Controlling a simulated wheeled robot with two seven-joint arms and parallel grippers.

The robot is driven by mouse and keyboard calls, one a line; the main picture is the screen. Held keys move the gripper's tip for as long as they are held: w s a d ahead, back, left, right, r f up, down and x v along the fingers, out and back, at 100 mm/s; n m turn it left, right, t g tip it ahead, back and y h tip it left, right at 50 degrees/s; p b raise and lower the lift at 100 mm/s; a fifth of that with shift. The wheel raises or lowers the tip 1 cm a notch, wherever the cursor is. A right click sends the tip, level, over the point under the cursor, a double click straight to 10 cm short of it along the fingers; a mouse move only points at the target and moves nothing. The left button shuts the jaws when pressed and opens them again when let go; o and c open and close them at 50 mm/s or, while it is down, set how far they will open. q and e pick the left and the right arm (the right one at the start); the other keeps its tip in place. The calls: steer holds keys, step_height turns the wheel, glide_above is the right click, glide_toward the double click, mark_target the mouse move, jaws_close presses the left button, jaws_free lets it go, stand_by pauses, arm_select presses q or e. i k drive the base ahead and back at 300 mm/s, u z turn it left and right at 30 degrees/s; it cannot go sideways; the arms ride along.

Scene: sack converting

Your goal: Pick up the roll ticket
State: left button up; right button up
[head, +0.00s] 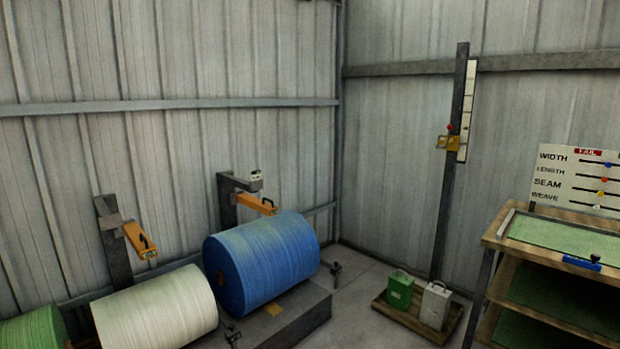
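A small flat tan card (273,308) lies on the grey plinth (300,318) just in front of the large blue roll (265,262). It may be the roll ticket, but no writing on it is readable. A small pale block with dark marks (256,180) sits at the top of the dark bracket behind the blue roll; I cannot tell what it is. Neither of my grippers shows in the head view.
A white roll (158,308) and a green roll (35,328) stand left of the blue one. Orange arms (140,240) reach over the rolls. Green and grey cans stand on a pallet (420,318) by a post. A shelved bench (500,235) is right. Floor between is clear.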

mark_target(254, 176)
steer(key=z, duration=0.25)
steer(key=i, duration=1.55)
steer(key=u, duration=0.75)
